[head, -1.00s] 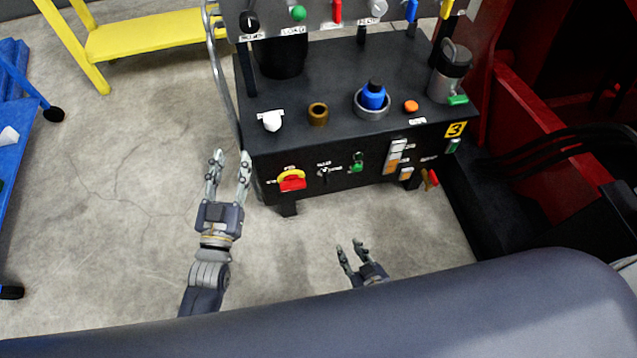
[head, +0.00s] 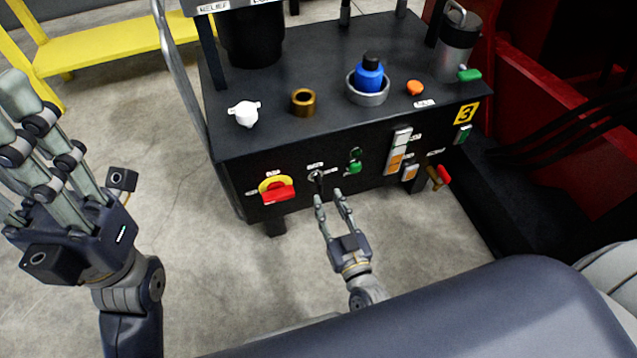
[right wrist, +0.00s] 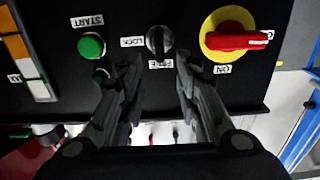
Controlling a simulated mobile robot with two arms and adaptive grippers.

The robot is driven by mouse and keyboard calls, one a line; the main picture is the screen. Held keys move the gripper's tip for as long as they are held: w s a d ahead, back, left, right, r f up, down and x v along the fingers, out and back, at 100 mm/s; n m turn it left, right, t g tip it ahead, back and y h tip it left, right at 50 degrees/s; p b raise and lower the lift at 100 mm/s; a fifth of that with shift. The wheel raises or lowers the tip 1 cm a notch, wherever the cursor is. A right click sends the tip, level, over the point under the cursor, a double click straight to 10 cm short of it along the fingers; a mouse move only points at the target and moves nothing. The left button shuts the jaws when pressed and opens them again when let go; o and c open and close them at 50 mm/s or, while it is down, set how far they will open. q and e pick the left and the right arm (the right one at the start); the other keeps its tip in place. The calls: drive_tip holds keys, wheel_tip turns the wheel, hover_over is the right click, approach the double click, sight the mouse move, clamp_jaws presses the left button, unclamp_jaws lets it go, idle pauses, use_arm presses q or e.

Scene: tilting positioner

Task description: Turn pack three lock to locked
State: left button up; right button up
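Pack three is the black box (head: 330,125) with a yellow "3" label. Its lock is a small dark knob (head: 317,176) on the front panel. In the right wrist view the lock knob (right wrist: 159,40) stands upright in the picture, with a "LOCK" label at its left and "FREE" below it. My right gripper (head: 329,194) is open and empty just below the knob in the head view. In the right wrist view its fingers (right wrist: 158,66) are either side of the knob's line, apart from it. My left gripper (head: 35,105) looks open and empty, close to the camera.
Beside the lock are a red-on-yellow rotary switch (head: 277,190) and green buttons (head: 355,162). Orange-and-white switches (head: 398,150) and a red-handled valve (head: 440,176) are further right. A curved metal rail (head: 178,80) runs along the box's left.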

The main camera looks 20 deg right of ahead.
sight(321, 186)
drive_tip(key=w+b, duration=0.2)
drive_tip(key=w, duration=0.5)
drive_tip(key=shift+w+a+f, duration=0.1)
drive_tip(key=shift+w+a, duration=0.05)
drive_tip(key=shift+w, duration=0.15)
clamp_jaws()
